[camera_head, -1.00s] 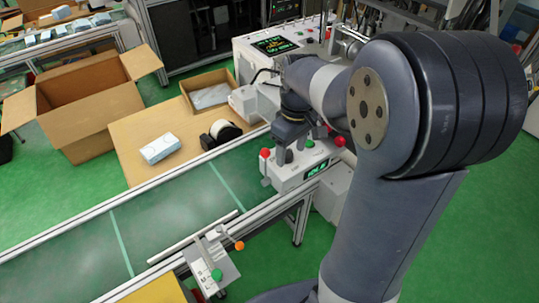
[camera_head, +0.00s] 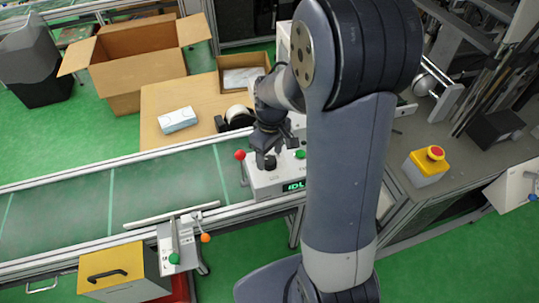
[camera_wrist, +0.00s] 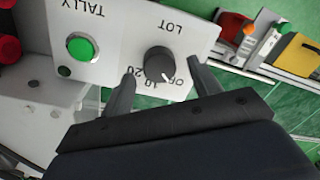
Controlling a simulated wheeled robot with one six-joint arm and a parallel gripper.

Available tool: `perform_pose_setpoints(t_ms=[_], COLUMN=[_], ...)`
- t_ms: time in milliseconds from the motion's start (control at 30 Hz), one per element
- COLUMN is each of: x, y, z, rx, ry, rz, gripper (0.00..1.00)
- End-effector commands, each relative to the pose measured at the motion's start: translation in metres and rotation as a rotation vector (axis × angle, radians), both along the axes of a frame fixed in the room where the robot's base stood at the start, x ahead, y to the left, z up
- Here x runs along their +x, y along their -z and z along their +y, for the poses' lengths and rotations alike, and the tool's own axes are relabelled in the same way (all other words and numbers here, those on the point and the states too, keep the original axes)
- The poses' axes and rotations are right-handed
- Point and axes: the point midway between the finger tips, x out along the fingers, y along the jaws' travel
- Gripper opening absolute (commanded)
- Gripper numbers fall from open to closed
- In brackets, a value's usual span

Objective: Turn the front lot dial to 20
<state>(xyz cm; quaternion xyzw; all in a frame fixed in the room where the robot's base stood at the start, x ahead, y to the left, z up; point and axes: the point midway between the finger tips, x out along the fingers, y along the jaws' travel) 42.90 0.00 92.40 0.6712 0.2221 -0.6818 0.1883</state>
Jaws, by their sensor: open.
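The lot dial is a black round knob (camera_wrist: 158,62) on a white panel (camera_wrist: 110,25), below the word LOT in upside-down print. OFF, 10 and 20 are printed along its near side, and its pale pointer mark faces roughly the OFF side. My gripper (camera_wrist: 160,74) is open, with one finger on each side of the dial; I cannot tell whether they touch it. In the head view my gripper (camera_head: 274,150) points down over the white control box (camera_head: 268,185), and the dark dial (camera_head: 270,162) shows under it.
A green button (camera_wrist: 81,48) marked TALLY sits beside the dial. A red-knobbed lever (camera_head: 240,155) stands at the box's left, and a green display (camera_head: 293,187) is on its front. A conveyor (camera_head: 150,185) runs left. A yellow-and-red stop button (camera_head: 430,160) is at right.

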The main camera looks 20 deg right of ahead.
Motion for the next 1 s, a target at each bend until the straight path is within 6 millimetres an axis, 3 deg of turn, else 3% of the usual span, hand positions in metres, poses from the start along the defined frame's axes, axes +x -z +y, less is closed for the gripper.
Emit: perform_pose_setpoints(t_ms=[133, 433, 1000], x=[-0.0008, -0.0005, -0.0005], y=[0.0103, 0.0118, 0.0115], z=[0.0005, 0.0004, 0.0004], rx=[0.000, 0.000, 0.000], ry=[0.000, 0.000, 0.000], rz=[0.001, 0.000, 0.000], gripper=[0.58, 0.57, 0.14])
